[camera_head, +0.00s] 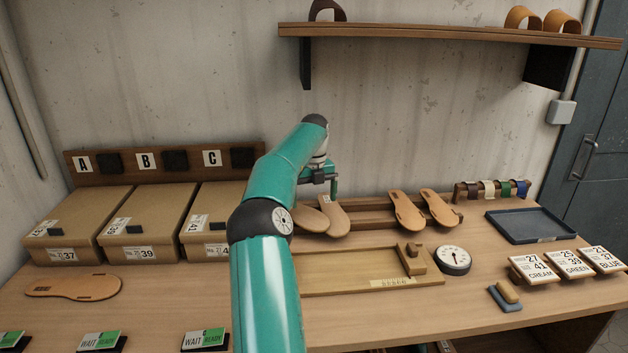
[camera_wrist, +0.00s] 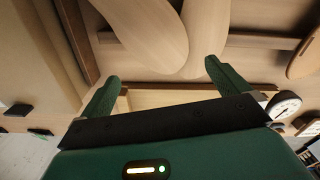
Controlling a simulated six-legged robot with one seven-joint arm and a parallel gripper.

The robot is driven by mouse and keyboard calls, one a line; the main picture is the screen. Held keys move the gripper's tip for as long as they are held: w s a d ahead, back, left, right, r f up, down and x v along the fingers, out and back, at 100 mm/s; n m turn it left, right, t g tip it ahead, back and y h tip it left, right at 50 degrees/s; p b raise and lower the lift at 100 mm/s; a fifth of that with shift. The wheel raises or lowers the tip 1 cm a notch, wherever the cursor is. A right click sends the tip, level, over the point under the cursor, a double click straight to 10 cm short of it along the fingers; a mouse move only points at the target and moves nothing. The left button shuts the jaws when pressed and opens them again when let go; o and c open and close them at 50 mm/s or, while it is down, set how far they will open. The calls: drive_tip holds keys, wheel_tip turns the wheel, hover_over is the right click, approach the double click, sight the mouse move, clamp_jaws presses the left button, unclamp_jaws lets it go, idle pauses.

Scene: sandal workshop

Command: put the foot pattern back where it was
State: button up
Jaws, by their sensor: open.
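Two pale wooden foot shapes lean side by side on the rack at the back of the bench: a left one (camera_head: 309,219) and a right one (camera_head: 334,218) with a small label near its top. I take these to be foot patterns; which one the task means I cannot tell. They also show in the wrist view, one at left (camera_wrist: 152,28) and one at right (camera_wrist: 212,30). My gripper (camera_head: 327,188) is at the upper end of the right shape, its fingers (camera_wrist: 162,78) spread apart with nothing between them. My arm hides part of the rack's left side.
Two tan soles (camera_head: 407,212) lean further right on the rack (camera_head: 372,217). A slotted sole (camera_head: 72,287) lies at left before the boxes (camera_head: 152,210). A wooden board (camera_head: 350,283), a dial (camera_head: 453,260) and a blue tray (camera_head: 530,226) stand at right. A shelf (camera_head: 440,38) hangs above.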

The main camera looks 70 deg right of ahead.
wheel_tip(320, 180, up, 7)
drive_tip(key=shift+f, duration=0.2)
idle(0.7)
